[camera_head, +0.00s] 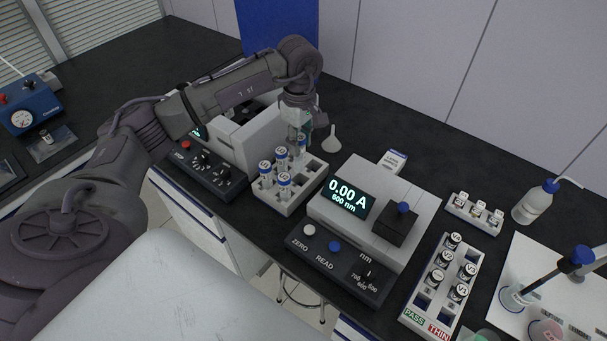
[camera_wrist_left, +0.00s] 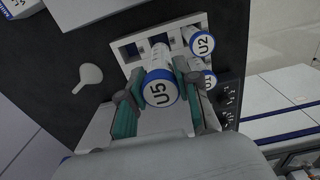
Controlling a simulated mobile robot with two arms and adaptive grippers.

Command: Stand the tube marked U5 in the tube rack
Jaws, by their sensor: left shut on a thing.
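The U5 tube (camera_wrist_left: 160,88), white with a blue-rimmed cap, is between the fingers of my left gripper (camera_wrist_left: 158,98), cap toward the wrist camera. My left gripper (camera_head: 300,141) is shut on it, over the far part of the white tube rack (camera_head: 295,206) in the head view. The rack (camera_wrist_left: 124,44) also shows behind the tube in the wrist view. I cannot tell whether the tube's lower end is inside a hole. Tubes U2 (camera_wrist_left: 203,43) and U1 (camera_wrist_left: 209,79) stand in the rack beside the gripper. My right gripper is not in view.
A photometer (camera_head: 385,215) reading 0.00 A stands right of the rack, and another device (camera_head: 206,160) stands left. A white funnel (camera_head: 331,141) lies behind.

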